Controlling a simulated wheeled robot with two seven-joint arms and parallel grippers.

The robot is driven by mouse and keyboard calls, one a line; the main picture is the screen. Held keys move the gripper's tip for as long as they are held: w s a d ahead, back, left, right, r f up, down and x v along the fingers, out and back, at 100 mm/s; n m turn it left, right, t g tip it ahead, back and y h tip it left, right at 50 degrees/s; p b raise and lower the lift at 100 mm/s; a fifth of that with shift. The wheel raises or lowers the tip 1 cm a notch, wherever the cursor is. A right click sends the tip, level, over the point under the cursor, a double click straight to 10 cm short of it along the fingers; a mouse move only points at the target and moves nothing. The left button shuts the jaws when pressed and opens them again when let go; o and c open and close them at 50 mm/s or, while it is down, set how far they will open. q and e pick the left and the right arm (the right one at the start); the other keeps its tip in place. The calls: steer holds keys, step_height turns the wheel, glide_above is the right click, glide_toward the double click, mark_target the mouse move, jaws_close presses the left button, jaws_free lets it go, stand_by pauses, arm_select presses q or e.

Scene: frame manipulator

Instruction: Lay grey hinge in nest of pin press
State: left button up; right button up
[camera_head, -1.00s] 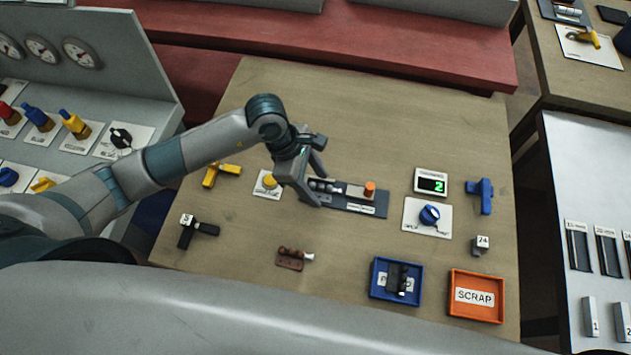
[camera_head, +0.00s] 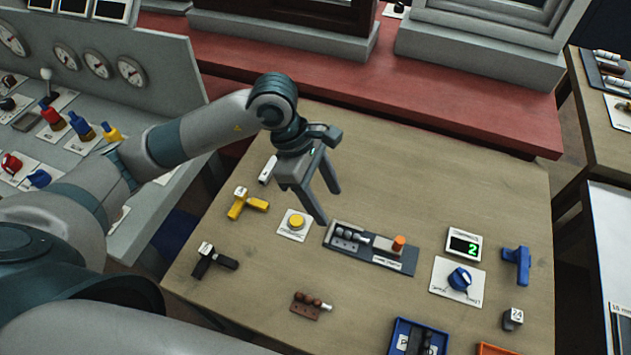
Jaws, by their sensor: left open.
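The pin press (camera_head: 390,256) is a dark grey bar with an orange knob at its right part. A grey hinge (camera_head: 347,235) with a light pin end lies in the nest at the press's left end and looks flat. My left gripper (camera_head: 328,207) is open and empty, with its fingers above and behind the hinge, apart from it. My right gripper is not in view.
A yellow button (camera_head: 296,222) is left of the press. A counter display (camera_head: 464,245) reading 2 and a blue knob (camera_head: 460,279) are right. A brown hinge (camera_head: 311,305) lies in front. A blue tray (camera_head: 400,329) is at the lower edge.

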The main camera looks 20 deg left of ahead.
arm_select(q)
steer(key=b+v, duration=0.1)
steer(key=v, duration=0.4)
steer(key=shift+a+r, duration=0.1)
steer(key=shift+r, duration=0.2)
